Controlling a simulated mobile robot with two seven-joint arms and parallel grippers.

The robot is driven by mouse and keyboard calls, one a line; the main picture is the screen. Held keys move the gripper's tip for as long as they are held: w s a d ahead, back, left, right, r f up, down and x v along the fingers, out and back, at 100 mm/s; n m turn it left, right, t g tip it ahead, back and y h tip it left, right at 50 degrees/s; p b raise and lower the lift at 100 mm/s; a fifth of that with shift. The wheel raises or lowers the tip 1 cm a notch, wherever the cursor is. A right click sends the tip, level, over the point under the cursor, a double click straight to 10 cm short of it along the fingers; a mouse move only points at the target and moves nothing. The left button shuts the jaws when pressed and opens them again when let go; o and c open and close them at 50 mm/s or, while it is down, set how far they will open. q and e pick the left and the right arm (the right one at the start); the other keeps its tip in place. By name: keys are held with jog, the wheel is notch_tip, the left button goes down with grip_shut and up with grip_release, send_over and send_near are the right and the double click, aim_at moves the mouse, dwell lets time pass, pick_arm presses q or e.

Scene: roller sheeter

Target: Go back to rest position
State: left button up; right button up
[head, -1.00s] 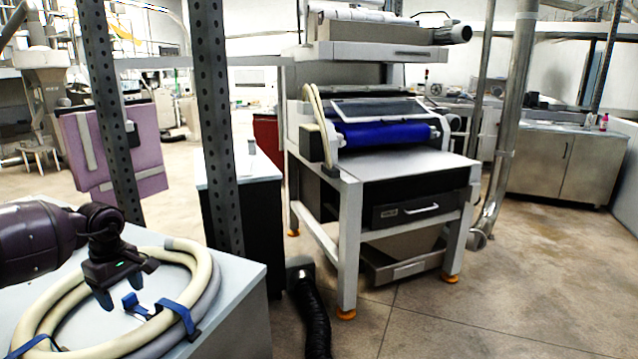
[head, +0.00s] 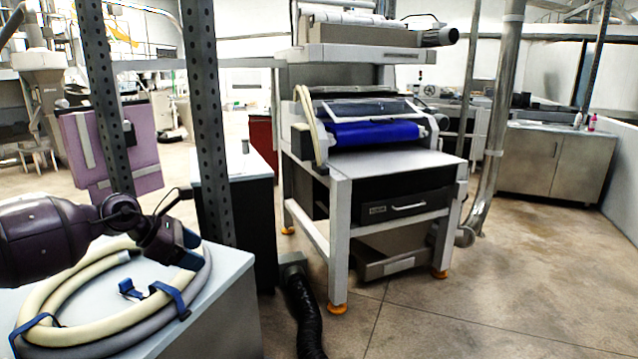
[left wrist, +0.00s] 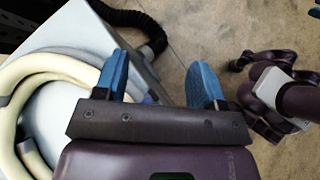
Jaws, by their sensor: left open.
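My left gripper (head: 192,248) is above the right part of a coiled cream and grey hose (head: 90,325) on a light table at the lower left of the head view. In the left wrist view the left gripper (left wrist: 165,75) shows two blue fingers spread apart with nothing between them. The hose (left wrist: 55,65) also shows there, left of the fingers. My right gripper cannot be made out; dark purple parts of my own body (left wrist: 285,100) show at the right of the left wrist view.
A roller sheeter (head: 375,130) with a blue roller stands in the middle. Dark perforated posts (head: 205,110) rise behind the table (head: 235,285). A black corrugated hose (head: 303,315) runs over the floor between table and machine. The floor at the right is clear.

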pick_arm(q)
jog(key=s+d+r+n+t+h, duration=0.1)
jog(key=d+n+t+h, duration=0.2)
jog(key=d+n, duration=0.4)
jog(key=s+d+n+t+h, duration=0.2)
jog(key=d+n+t+h, duration=0.15)
jog(key=d+n, duration=0.4)
jog(key=s+a+f+n+t+y, duration=0.2)
jog(key=s+a+f+n+y, duration=0.35)
jog(key=f+n, duration=0.6)
jog(key=s+a+f+n+t+y, duration=0.2)
jog(key=s+a+f+n+y, duration=0.35)
jog(key=n, duration=1.05)
jog(key=s+a+f+n+g+y, duration=0.2)
jog(key=s+f+n, duration=0.1)
jog(key=s+f, duration=0.5)
jog(key=s+a+f+n+g+y, duration=0.1)
jog(key=s+a+f+n+g, duration=0.1)
jog(key=s+f, duration=0.7)
jog(key=s+n, duration=0.1)
jog(key=s, duration=0.5)
jog(key=shift+s+a+n+y, duration=0.15)
jog(key=shift+a+n+y, duration=0.2)
jog(key=shift+n, duration=0.05)
